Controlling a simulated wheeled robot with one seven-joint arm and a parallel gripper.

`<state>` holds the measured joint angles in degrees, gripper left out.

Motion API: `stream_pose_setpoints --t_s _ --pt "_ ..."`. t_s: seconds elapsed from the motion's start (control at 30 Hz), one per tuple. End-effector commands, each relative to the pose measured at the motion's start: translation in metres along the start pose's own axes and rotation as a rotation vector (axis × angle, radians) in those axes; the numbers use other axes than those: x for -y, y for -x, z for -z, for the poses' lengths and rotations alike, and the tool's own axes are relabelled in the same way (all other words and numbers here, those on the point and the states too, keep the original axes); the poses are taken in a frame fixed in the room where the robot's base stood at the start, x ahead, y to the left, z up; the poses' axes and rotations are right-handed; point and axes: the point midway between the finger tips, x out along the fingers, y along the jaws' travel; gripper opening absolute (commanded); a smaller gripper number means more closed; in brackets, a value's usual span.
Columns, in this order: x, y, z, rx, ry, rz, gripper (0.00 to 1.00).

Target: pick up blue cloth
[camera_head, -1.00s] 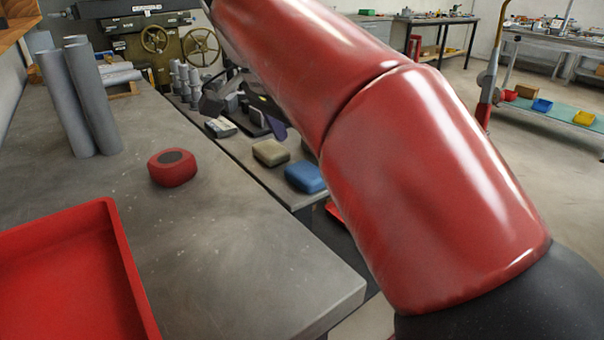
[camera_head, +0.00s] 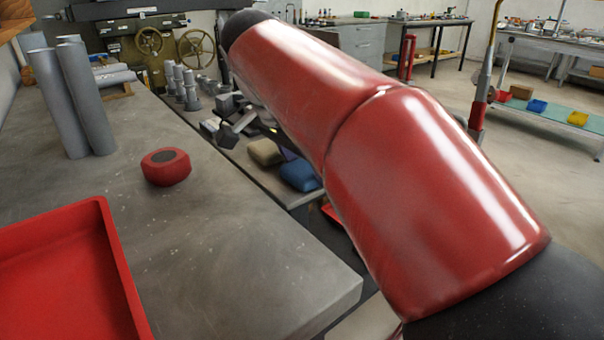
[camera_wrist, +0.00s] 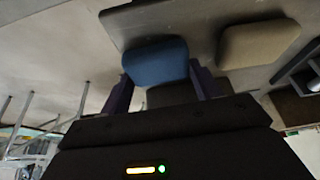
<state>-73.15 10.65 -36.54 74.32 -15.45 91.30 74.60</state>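The blue cloth (camera_head: 301,175) looks like a folded, rounded pad. It lies on the lower grey bench, beside my red arm in the head view. In the wrist view the blue cloth (camera_wrist: 155,60) shows beyond and between the two purple fingers of my gripper (camera_wrist: 161,74). The fingers are spread wide, one near each side of the cloth. I cannot tell whether they touch it. In the head view my gripper is mostly hidden behind my arm, with a bit of purple finger showing between the beige pad and the blue cloth.
A beige folded pad (camera_head: 265,152) lies close to the blue cloth; it also shows in the wrist view (camera_wrist: 258,43). Metal parts (camera_head: 234,122) lie behind the beige pad.

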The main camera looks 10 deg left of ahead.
Motion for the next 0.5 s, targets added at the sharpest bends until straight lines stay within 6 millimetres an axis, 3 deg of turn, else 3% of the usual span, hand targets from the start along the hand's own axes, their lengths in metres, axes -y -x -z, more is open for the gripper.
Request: stream_pose_setpoints --t_s 0.1,0.5 --pt "0.0 0.0001 0.0 0.0 0.0 0.0 0.41" --pt "0.0001 0.009 0.0041 0.0 -0.002 0.0 0.41"
